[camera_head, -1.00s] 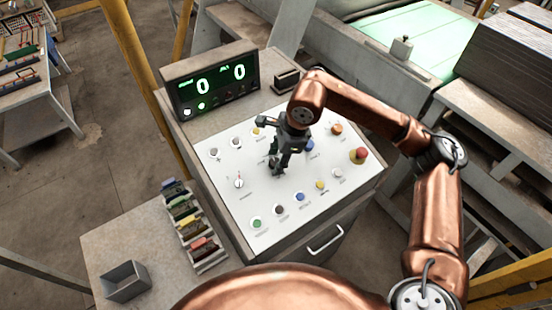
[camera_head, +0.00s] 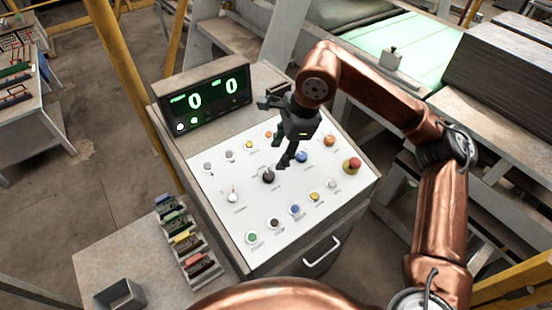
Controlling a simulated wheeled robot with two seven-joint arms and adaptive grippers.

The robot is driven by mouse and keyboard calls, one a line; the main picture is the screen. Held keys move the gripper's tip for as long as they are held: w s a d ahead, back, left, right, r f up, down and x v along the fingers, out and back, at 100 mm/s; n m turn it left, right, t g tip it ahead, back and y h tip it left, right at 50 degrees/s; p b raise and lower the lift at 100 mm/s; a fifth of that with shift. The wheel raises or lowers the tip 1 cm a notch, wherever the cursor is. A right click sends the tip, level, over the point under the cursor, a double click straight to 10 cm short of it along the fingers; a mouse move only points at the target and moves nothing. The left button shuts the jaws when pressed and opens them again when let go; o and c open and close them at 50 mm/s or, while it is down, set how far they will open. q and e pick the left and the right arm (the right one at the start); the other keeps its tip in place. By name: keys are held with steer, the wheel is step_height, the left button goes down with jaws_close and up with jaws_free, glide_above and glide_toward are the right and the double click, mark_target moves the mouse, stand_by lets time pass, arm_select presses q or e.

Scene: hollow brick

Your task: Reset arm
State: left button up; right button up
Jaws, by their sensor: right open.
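My right arm is copper coloured and reaches in from the right. My right gripper (camera_head: 284,158) is dark, open and empty. It points down above the middle of the white control panel (camera_head: 226,212). A black knob or selector (camera_head: 268,176) on the panel shows just below and left of its fingertips, with no clear contact. My left gripper is not in view.
The panel carries several coloured buttons and a red emergency knob (camera_head: 352,165) at its right. A display (camera_head: 206,98) with green zeros stands behind it. A rack of coloured items (camera_head: 184,240) and a grey open box (camera_head: 121,295) sit on the side table.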

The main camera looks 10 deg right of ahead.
steer(key=shift+d+r, duration=0.1)
steer(key=shift+r, duration=0.2)
